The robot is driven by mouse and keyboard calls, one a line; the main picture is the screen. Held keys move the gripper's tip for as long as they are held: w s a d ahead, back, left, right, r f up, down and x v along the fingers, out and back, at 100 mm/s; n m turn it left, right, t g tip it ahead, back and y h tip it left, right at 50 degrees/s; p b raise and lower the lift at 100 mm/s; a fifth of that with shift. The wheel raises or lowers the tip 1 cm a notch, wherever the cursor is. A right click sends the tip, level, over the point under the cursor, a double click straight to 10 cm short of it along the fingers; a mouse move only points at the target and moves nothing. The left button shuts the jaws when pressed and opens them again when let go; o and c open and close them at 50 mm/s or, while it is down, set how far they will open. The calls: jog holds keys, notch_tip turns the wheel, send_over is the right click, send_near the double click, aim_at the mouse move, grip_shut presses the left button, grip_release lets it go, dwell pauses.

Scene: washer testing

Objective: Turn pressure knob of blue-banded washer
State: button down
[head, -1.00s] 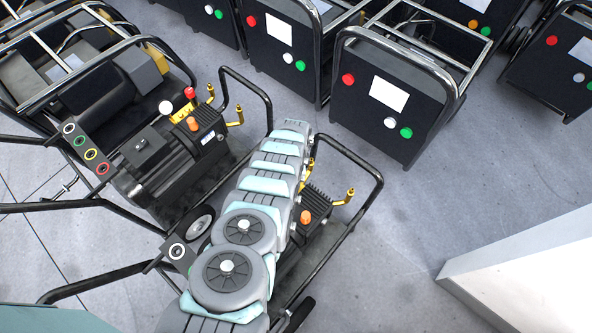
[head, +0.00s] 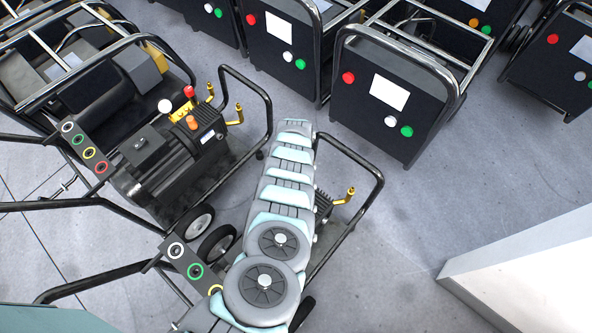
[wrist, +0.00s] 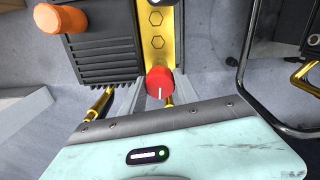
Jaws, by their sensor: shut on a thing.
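The washer under my arm stands in the lower middle of the head view, with its black frame (head: 372,200) showing; no blue band is visible on it. In the wrist view, its red knob (wrist: 159,84) with a white mark line sits at the end of a gold block (wrist: 157,42). My gripper (wrist: 159,94) is shut on this red knob, one grey finger on each side. The mark line points roughly straight down in the picture. In the head view my arm hides the knob and the gripper.
An orange knob (wrist: 62,18) sits left of the gold block, beside a black finned housing (wrist: 106,50). A second washer (head: 165,165) with its own red knob stands at left. Several black panelled machines (head: 385,95) line the back. A white block (head: 520,270) stands at right, with clear floor between.

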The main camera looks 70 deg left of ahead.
jog(key=shift+n, duration=0.6)
jog(key=c, duration=0.9)
grip_release()
jog(key=shift+r, duration=0.1)
notch_tip(320, 180, up, 10)
jog(key=p, duration=0.5)
jog(key=shift+w+p, duration=0.1)
jog(key=shift+p, duration=0.3)
jog(key=shift+r, duration=0.3)
